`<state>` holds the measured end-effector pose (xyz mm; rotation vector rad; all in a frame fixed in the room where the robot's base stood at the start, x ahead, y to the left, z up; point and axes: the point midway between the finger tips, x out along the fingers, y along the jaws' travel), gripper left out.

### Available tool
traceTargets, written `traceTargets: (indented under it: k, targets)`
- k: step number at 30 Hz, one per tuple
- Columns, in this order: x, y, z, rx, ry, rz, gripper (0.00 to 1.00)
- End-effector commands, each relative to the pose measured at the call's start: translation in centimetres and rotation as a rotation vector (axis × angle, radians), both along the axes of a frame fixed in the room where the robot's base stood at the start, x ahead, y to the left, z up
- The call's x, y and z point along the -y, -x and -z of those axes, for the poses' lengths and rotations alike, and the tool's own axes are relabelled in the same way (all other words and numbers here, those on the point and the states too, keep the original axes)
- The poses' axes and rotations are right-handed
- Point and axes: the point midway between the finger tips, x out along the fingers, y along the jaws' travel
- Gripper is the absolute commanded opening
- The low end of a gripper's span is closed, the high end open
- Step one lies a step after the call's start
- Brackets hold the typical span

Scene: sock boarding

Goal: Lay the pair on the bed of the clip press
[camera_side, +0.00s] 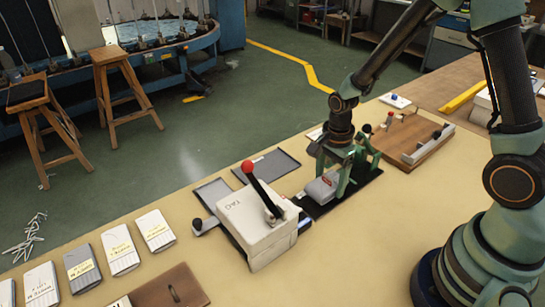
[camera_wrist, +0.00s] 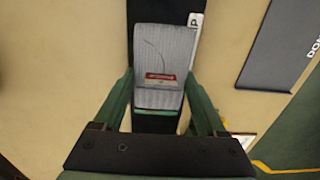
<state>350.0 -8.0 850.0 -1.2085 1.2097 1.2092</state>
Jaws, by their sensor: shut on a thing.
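The pair (camera_side: 322,189) is a folded grey ribbed bundle of socks with a red-and-white label. My gripper (camera_side: 331,184) is shut on it, with one green finger at each side. In the wrist view the pair (camera_wrist: 163,52) sits upright in the picture between the fingertips (camera_wrist: 160,78). A black plate (camera_side: 312,208), which looks like the press bed, lies under the pair. It also shows in the wrist view (camera_wrist: 156,122) below the pair. I cannot tell whether the pair touches the plate.
A white box marked TAG (camera_side: 257,222) with a red-knobbed lever stands just left of the pair. Two dark trays (camera_side: 266,167) lie behind. A wooden board with a metal rail (camera_side: 413,142) is at right. Several labelled packs (camera_side: 121,249) lie at front left.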

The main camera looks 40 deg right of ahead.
Motion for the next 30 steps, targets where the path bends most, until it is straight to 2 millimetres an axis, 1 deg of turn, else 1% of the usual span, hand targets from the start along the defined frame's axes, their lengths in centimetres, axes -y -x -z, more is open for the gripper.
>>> traceTargets:
  k: [1, 3, 10, 14, 15, 16, 25, 28, 30]
  targets:
    - [0.0, 0.0, 0.4, -0.002, 0.000, 0.000, 0.18]
    - [0.0, 0.0, 0.6, 0.000, 0.000, 0.000, 0.18]
    - [0.0, 0.0, 0.6, 0.001, 0.000, 0.000, 0.18]
    - [0.0, 0.0, 0.9, 0.000, 0.000, 0.000, 0.18]
    - [0.0, 0.0, 0.9, 0.001, 0.000, 0.000, 0.89]
    - [0.0, 0.0, 0.9, 0.001, 0.000, 0.000, 1.00]
    - [0.0, 0.0, 0.7, 0.001, 0.000, 0.000, 1.00]
    - [0.0, -0.1, -0.1, 0.003, 0.000, 0.000, 1.00]
    - [0.0, -0.1, -0.9, 0.005, 0.000, 0.000, 1.00]
